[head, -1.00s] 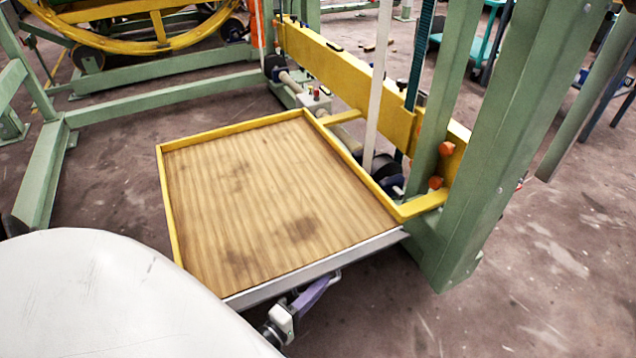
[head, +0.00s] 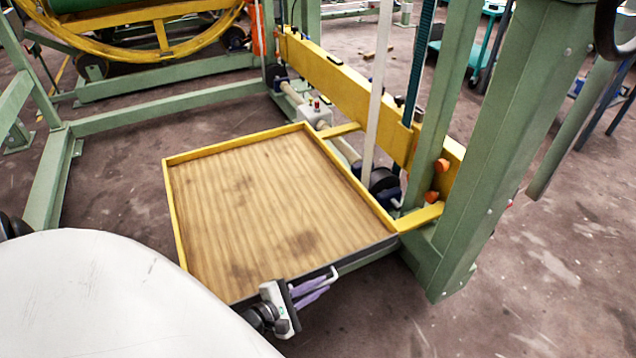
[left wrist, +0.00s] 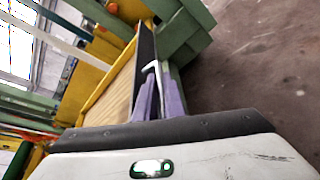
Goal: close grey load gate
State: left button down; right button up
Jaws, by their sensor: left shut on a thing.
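The grey load gate (head: 365,253) runs along the front edge of the wooden platform (head: 270,195). Its dark grey face stands up along that edge, from the front left corner to the right post. A pale bar handle (head: 328,276) sits on the gate's outer side. My left gripper (head: 314,288), with purple fingers, is shut on the handle at the gate's front. In the left wrist view the fingers (left wrist: 160,95) close around the pale handle (left wrist: 156,70), beside the dark gate (left wrist: 147,45). My right gripper is not in view.
A yellow rim (head: 172,215) borders the empty platform. A thick green post (head: 490,150) and a yellow beam (head: 340,80) stand at right and behind. Green frame bars (head: 165,107) lie at the left. The floor (head: 540,270) at front right is clear.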

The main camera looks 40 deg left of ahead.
pick_arm(q)
jog(key=shift+a+r+n+h, duration=0.25)
jog(key=shift+a+n+h, duration=0.05)
jog(key=shift+n, duration=0.2)
jog(key=shift+w, duration=0.1)
jog(key=c, duration=2.1)
grip_release()
jog(key=p+v, duration=0.2)
jog(key=v, duration=0.8)
jog(key=shift+a+r+p, duration=0.1)
jog(key=shift+r+p, duration=0.15)
jog(key=shift+p, duration=0.1)
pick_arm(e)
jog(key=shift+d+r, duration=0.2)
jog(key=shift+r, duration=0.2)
